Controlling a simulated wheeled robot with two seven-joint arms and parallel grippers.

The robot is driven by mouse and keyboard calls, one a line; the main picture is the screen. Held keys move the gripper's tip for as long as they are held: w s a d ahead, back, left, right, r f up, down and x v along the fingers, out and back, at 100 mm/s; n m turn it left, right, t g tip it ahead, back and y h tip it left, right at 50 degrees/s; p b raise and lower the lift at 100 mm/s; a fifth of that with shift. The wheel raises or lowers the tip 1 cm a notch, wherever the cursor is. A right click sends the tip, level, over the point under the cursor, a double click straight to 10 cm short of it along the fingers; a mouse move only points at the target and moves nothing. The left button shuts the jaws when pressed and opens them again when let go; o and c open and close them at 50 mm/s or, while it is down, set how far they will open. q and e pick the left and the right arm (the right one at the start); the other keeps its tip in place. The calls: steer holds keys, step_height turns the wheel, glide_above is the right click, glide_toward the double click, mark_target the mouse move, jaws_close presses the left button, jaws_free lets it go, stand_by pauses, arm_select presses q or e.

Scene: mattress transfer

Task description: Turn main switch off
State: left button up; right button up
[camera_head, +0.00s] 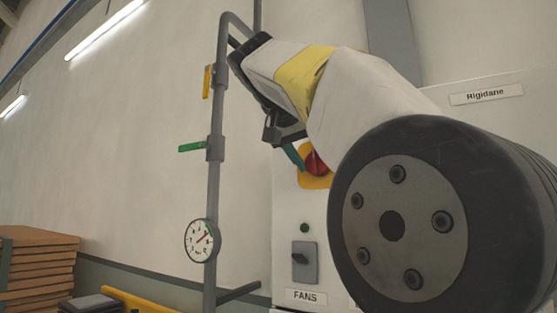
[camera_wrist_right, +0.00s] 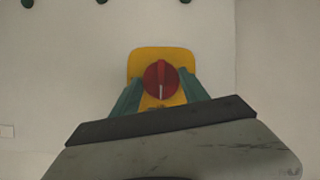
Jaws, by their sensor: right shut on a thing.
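The main switch is a red rotary knob (camera_head: 316,163) on a yellow plate (camera_head: 314,181), fixed to a pale cabinet front in the head view. The red knob (camera_wrist_right: 161,80) also shows in the right wrist view, with its ridge and white mark about upright in the picture. My right gripper (camera_head: 302,158) reaches it from above in the head view. Its green fingertips (camera_wrist_right: 158,88) stand at both sides of the knob and are shut on it. The gripper and arm hide part of the plate in the head view. My left gripper is in neither view.
A grey pipe (camera_head: 214,180) with yellow and green valve handles and a round gauge (camera_head: 202,240) runs left of the cabinet. A grey FANS switch (camera_head: 304,262) sits below the knob. A "Rigidane" label (camera_head: 486,94) is at the upper right. Stacked brown slabs (camera_head: 38,265) stand lower left.

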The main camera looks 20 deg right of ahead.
stand_by(0.5)
steer(key=o, duration=1.4)
steer(key=shift+c, duration=0.2)
steer(key=v, duration=0.7)
steer(key=shift+s+a+r, duration=0.15)
steer(key=shift+a+r, duration=0.05)
steer(key=shift+a, duration=0.15)
